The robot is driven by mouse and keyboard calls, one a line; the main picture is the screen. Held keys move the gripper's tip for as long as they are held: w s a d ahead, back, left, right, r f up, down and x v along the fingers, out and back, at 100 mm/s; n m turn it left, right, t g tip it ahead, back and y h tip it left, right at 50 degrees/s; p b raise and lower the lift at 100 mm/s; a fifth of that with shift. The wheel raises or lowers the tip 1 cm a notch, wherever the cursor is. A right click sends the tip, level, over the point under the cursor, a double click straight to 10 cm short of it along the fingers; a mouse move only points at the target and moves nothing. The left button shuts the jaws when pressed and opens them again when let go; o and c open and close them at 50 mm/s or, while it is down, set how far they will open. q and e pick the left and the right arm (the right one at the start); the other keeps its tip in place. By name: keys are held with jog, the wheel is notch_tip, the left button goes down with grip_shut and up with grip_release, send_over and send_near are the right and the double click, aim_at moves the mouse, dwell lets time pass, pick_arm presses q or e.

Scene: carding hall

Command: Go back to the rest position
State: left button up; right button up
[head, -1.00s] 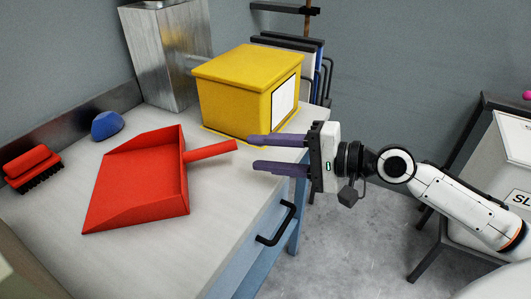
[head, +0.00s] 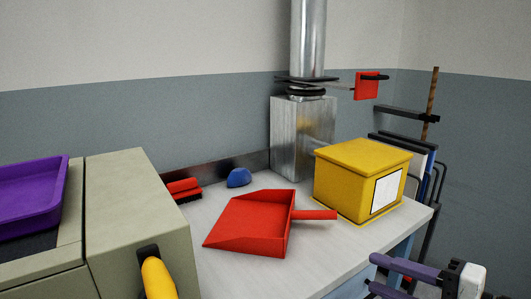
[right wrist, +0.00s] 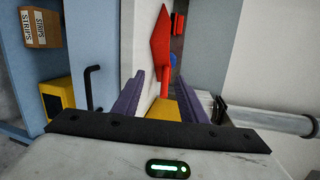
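My right gripper (head: 371,272) is at the lower right of the head view, beside the front edge of the workbench (head: 318,272). Its two purple fingers are apart with nothing held between them. The right wrist view also shows the fingers (right wrist: 160,77) spread and empty. My left gripper is in neither view now. A red dustpan (head: 255,225) lies on the bench with its handle pointing right, apart from the fingers.
A red brush (head: 184,190) and a blue lump (head: 239,178) lie at the back of the bench. A metal duct (head: 302,135) rises behind. A beige machine (head: 130,215) with a purple tray (head: 30,195) and yellow handle (head: 157,278) stands left.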

jog(key=s+a+f+n+h, duration=0.1)
jog(key=s+f+n+h, duration=0.15)
jog(key=f, duration=0.75)
jog(key=s+a+f+n+h, duration=0.1)
jog(key=s+f+n+h, duration=0.15)
jog(key=f, duration=0.75)
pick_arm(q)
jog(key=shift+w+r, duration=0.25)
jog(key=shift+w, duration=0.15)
pick_arm(e)
jog(key=s+a+f+n+g+h, duration=0.2)
jog(key=s+f+n, duration=0.5)
jog(key=s+f, duration=0.6)
jog(key=shift+s+a+g, duration=0.25)
jog(key=shift+a+g, duration=0.25)
jog(key=shift+a, duration=0.5)
jog(key=shift+f, duration=0.1)
